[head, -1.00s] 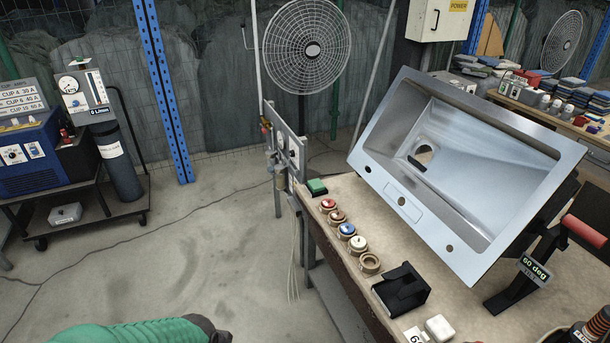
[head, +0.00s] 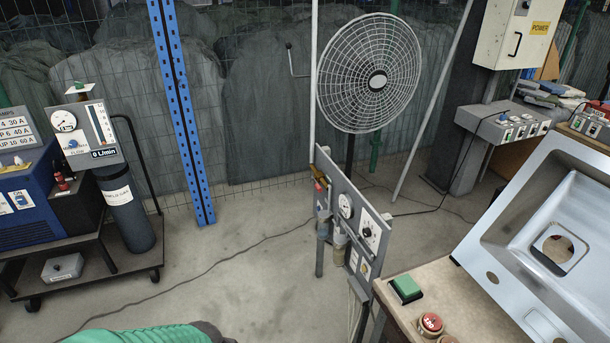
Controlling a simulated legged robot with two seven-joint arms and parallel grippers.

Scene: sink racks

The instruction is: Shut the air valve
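A grey upright panel (head: 336,190) stands at the left end of the workbench, with a round gauge (head: 345,205) and a dark knob (head: 368,232) on its face. A small brass fitting with a red part (head: 320,184), which looks like the air valve, sits at its upper left edge. Its handle is too small to tell how it is set. Two cylindrical bowls (head: 340,240) hang below on the panel. A green-sleeved part of my own arm shows at the bottom edge, well away from the panel. Neither gripper is in view.
The workbench (head: 405,318) with a green block (head: 406,289), a red-topped round piece (head: 431,323) and a tilted steel sink (head: 505,240) is at right. A fan (head: 370,75) stands behind the panel. A cart (head: 110,262) stands left. The floor (head: 230,270) between is clear except a cable.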

